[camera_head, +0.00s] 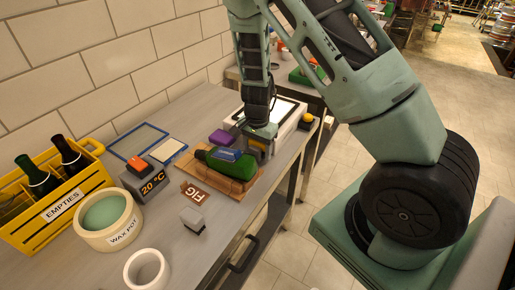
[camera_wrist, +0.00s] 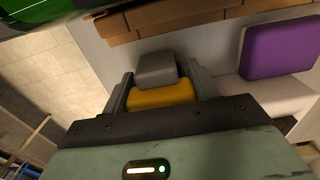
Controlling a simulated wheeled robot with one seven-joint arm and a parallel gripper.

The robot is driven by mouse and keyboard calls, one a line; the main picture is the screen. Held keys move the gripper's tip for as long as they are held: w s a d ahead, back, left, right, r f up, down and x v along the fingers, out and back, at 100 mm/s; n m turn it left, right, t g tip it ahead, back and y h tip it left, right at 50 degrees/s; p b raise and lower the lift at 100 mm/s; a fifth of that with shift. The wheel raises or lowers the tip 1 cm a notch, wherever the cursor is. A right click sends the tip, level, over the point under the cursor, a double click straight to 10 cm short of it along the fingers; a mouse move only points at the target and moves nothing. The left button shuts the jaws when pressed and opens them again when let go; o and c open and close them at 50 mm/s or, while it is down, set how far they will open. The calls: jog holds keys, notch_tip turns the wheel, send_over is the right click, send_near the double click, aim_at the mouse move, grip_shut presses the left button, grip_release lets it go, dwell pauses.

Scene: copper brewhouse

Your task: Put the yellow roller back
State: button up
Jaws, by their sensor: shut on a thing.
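My gripper (camera_head: 262,150) is low over the bench, just beyond the wooden board that bears a green bottle. In the wrist view my gripper (camera_wrist: 160,92) is shut on a yellow block-like part (camera_wrist: 162,95) with a grey part (camera_wrist: 157,70) beyond it; I take this to be the yellow roller. The yellow also shows in the head view (camera_head: 266,155), mostly hidden by the gripper. I cannot tell whether it touches the bench. The roller's place is not clear to me.
The wooden board (camera_head: 247,186) with the green bottle (camera_head: 225,168) lies close by. A purple block (camera_head: 221,137) is left of the gripper. A white tray (camera_head: 283,117) lies behind. Wax pot (camera_head: 91,236), yellow crate (camera_head: 25,237) and grey block (camera_head: 193,219) stand nearer.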

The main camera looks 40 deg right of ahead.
jog(key=shift+f+b, duration=0.3)
jog(key=shift+f, duration=0.1)
jog(key=o, duration=0.7)
jog(key=shift+o, duration=0.2)
jog(key=o, duration=0.5)
jog(key=shift+o, duration=0.2)
jog(key=shift+r, duration=0.1)
notch_tip(320, 180, up, 8)
jog(key=p, duration=0.7)
jog(key=shift+a, duration=0.1)
